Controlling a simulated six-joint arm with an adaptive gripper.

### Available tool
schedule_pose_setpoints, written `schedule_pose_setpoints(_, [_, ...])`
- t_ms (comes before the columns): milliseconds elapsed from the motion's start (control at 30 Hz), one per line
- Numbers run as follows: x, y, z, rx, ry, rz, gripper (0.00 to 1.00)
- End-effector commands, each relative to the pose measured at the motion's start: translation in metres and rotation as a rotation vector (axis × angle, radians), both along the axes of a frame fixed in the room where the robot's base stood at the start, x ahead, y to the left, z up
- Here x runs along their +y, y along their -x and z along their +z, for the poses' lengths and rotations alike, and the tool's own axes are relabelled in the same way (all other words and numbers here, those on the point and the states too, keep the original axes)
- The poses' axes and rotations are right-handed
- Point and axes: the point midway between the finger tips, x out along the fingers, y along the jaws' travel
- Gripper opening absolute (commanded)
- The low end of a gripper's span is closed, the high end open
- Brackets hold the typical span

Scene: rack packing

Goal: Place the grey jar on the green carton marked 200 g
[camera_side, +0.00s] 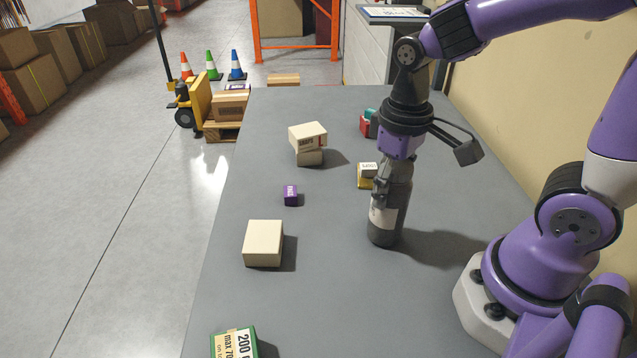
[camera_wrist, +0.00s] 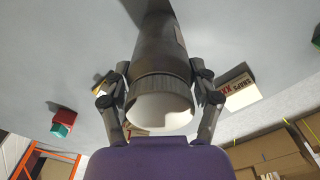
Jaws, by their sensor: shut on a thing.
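The grey jar (camera_side: 385,222), dark with a white label, is upright in my gripper (camera_side: 392,182). The gripper is shut around its upper part. The jar's base is at or close to the table; I cannot tell whether it touches. In the wrist view the jar (camera_wrist: 160,55) lies between the two fingers (camera_wrist: 162,100), its pale top end towards the palm. The green carton marked 200 g (camera_side: 235,343) is at the bottom edge of the side view, partly cut off, to the front left of the jar. Its visible top is clear.
A cream box (camera_side: 263,243) and a small purple box (camera_side: 290,195) stand left of the jar. Two stacked boxes (camera_side: 308,143) stand farther back. Red and green blocks (camera_side: 366,125) are beyond.

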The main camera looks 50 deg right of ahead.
Motion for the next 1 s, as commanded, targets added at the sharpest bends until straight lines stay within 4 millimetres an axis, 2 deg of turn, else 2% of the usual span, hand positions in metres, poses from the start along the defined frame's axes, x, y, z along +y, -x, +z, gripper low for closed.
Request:
schedule_pose_setpoints(167, [0.000,-0.001,0.021,-0.007,0.000,0.000,0.10])
schedule_pose_setpoints(267, [0.000,-0.001,0.040,-0.010,0.000,0.000,0.10])
schedule_pose_setpoints(500, [0.049,0.028,0.071,-0.008,-0.001,0.012,0.10])
schedule_pose_setpoints(700, [0.081,0.048,0.093,-0.006,-0.002,0.010,0.10])
schedule_pose_setpoints(867, [0.095,0.056,0.103,-0.004,-0.001,0.005,0.10])
schedule_pose_setpoints(1000, [0.112,0.051,0.112,-0.001,-0.002,0.004,0.10])
